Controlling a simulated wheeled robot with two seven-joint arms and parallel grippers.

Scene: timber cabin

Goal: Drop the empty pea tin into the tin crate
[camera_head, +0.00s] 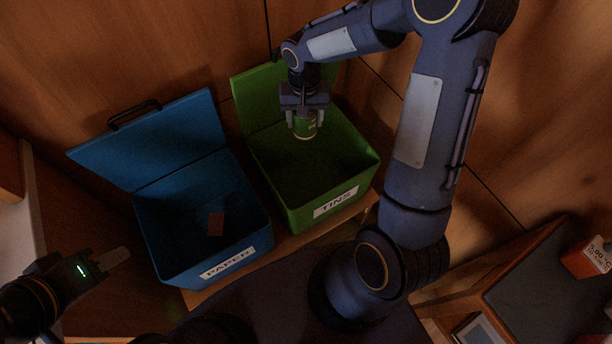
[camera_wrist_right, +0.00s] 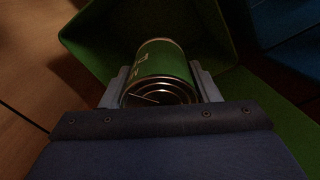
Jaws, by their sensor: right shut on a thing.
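The pea tin (camera_head: 304,126) is a green can with a metal rim. My right gripper (camera_head: 305,117) is shut on it and holds it over the opening of the green tin crate (camera_head: 295,206), which is labelled TINS and has its lid raised. In the right wrist view the tin (camera_wrist_right: 160,62) sits between the two fingers (camera_wrist_right: 158,88), its ringed metal end towards the camera, with the green crate wall (camera_wrist_right: 88,30) around it. My left gripper (camera_head: 112,259) is at the lower left, away from the crates; its finger opening is unclear.
A blue crate (camera_head: 163,262) labelled PAPER, lid raised, stands left of the green one with a small brown piece (camera_head: 216,223) inside. Wooden walls are close behind. At the lower right are a dark-topped surface (camera_head: 540,285) and an orange-and-white box (camera_head: 588,259).

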